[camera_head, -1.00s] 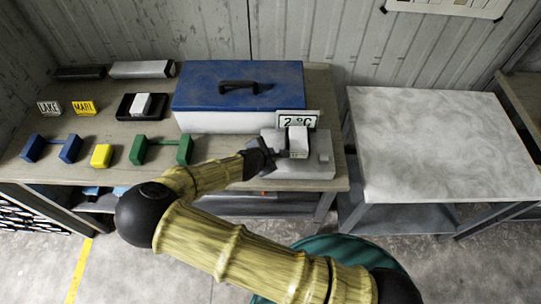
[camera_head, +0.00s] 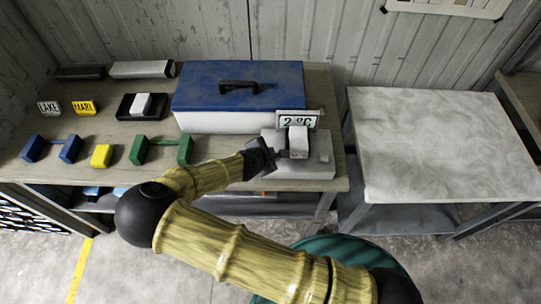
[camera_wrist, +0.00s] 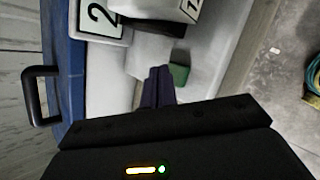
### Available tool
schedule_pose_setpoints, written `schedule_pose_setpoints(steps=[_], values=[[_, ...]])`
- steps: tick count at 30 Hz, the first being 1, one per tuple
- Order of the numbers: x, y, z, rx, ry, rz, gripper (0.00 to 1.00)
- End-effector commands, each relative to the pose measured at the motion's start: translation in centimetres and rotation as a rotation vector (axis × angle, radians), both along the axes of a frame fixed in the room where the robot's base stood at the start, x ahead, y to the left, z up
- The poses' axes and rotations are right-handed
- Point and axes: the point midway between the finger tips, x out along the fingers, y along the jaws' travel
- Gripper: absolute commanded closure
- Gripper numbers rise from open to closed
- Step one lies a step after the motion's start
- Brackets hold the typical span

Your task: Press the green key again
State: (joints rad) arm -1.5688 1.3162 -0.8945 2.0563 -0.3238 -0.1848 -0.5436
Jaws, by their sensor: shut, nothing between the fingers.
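A grey-white device (camera_head: 318,170) stands at the right end of the bench, with a sign reading "2 °C" (camera_head: 296,118) at its back and a white block (camera_head: 299,140) on top. The green key (camera_wrist: 180,74) shows in the wrist view on the device's pale top, just beyond and right of my fingertips. In the head view my arm and gripper hide it. My gripper (camera_head: 277,154) is over the device's left part, beside the white block. In the wrist view its dark fingers (camera_wrist: 159,72) are together and empty, close to the key; I cannot tell whether they touch it.
A blue-lidded white box (camera_head: 238,88) stands behind and left of the device. Blue, yellow and green blocks (camera_head: 102,156) lie along the bench's left front, with LAKE and MARL signs (camera_head: 84,108) behind. A marble-topped table (camera_head: 440,150) at the right is bare.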

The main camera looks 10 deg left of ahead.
Motion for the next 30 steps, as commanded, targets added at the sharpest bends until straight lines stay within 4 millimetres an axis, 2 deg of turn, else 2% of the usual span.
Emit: schedule_pose_setpoints(steps=[9, 30], values=[[0.0, 0.0, -0.8, -0.001, 0.0, 0.001, 1.0], [0.0, 0.0, -1.2, 0.0, 0.001, 0.001, 1.0]])
